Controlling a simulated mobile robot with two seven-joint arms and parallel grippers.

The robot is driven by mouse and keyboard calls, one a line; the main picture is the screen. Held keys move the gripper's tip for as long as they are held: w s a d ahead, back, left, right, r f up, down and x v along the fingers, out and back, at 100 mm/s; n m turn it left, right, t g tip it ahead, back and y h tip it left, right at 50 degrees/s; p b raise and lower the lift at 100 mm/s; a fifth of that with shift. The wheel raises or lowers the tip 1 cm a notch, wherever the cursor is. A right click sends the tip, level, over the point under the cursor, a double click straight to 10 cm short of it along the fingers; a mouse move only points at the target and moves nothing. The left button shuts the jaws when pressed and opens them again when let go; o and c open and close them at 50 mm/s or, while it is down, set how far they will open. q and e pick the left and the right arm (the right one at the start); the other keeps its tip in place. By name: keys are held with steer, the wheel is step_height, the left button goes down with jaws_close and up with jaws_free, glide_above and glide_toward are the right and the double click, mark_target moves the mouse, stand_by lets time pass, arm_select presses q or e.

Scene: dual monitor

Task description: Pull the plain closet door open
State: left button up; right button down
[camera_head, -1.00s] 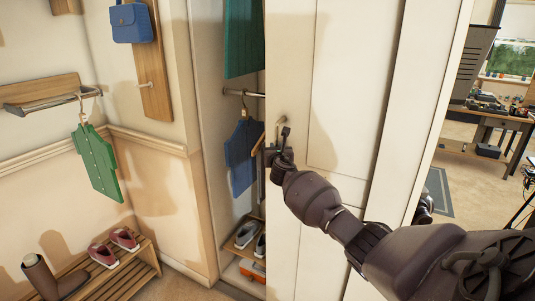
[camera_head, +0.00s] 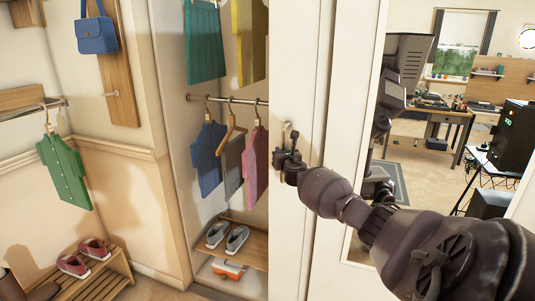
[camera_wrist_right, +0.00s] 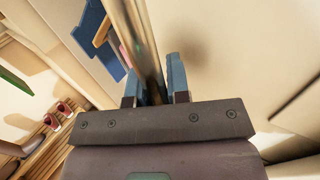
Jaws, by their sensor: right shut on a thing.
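The plain closet door (camera_head: 302,75) is a pale panel right of the closet interior. It stands partly open, with hanging clothes and shelves showing past its left edge. My right gripper (camera_head: 289,160) is at the door's handle (camera_head: 285,134), near that edge. In the right wrist view, the blue fingertips of my right gripper (camera_wrist_right: 155,82) are on either side of the metal handle bar (camera_wrist_right: 138,35), shut on it. The gripper hides part of the handle in the head view. My left gripper is not in view.
Clothes such as a blue shirt (camera_head: 208,158) hang from the closet rail (camera_head: 235,101). Grey shoes (camera_head: 227,236) sit on a shelf below. A wooden shoe bench (camera_head: 95,282) stands at lower left. A desk (camera_head: 440,116) shows at far right.

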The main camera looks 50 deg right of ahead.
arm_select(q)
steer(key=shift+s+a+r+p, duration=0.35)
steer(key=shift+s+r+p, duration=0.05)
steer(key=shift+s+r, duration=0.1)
arm_select(e)
steer(key=s+d, duration=0.2)
steer(key=s, duration=0.4)
steer(key=shift+s+d, duration=0.3)
steer(key=shift+d, duration=0.05)
steer(key=c, duration=1.1)
jaws_free()
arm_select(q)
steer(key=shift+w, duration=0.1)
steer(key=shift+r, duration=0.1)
arm_select(e)
steer(key=shift+s, duration=0.1)
arm_select(q)
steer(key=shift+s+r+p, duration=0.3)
steer(key=shift+p, duration=0.4)
arm_select(e)
steer(key=v, duration=1)
steer(key=shift+s+a, duration=0.25)
